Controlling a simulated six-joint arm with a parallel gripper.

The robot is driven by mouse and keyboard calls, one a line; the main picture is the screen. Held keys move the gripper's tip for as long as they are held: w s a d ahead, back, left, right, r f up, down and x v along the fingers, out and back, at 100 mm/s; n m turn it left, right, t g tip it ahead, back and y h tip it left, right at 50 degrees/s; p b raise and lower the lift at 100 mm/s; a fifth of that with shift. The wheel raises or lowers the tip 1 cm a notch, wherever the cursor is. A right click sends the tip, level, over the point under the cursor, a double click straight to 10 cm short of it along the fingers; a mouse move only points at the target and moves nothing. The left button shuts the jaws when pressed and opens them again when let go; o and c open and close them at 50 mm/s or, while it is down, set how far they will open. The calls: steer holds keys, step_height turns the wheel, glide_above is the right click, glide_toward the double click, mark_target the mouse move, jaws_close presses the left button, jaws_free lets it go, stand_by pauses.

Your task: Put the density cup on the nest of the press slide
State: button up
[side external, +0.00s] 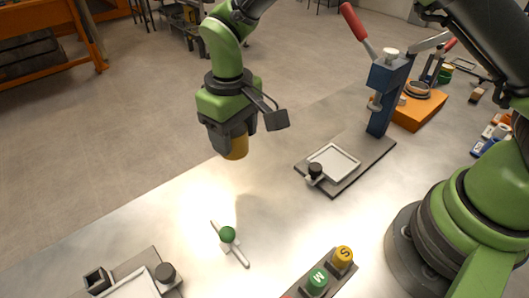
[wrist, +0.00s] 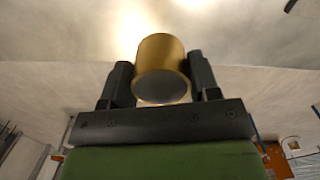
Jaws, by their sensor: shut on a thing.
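The density cup appears as a brass-coloured cylinder (side external: 236,148), held in my gripper (side external: 233,136) above the bench. In the wrist view the cup (wrist: 160,62) sits between the two dark fingers of my gripper (wrist: 162,78), with its grey round end facing the camera. The press (side external: 388,85) is a blue column with a red-handled lever, right of the gripper. Its dark base plate (side external: 367,160) carries a pale square frame (side external: 333,160) with a black knob (side external: 315,170) at its front corner. I cannot tell which part is the nest. The cup is apart from all of these.
Green and yellow buttons (side external: 330,270) are at the front. An orange block (side external: 420,108) stands behind the press. Bench between cup and press is clear.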

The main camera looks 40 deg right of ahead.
steer(key=shift+r, duration=0.3)
steer(key=shift+d+r, duration=0.1)
steer(key=shift+d, duration=0.35)
steer(key=s+d+r, duration=0.1)
steer(key=s+d, duration=0.4)
steer(key=d, duration=0.3)
steer(key=s+d+r, duration=0.1)
steer(key=s+d, duration=0.4)
steer(key=d, duration=0.4)
step_height(320, 180, down, 5)
steer(key=shift+f, duration=2.5)
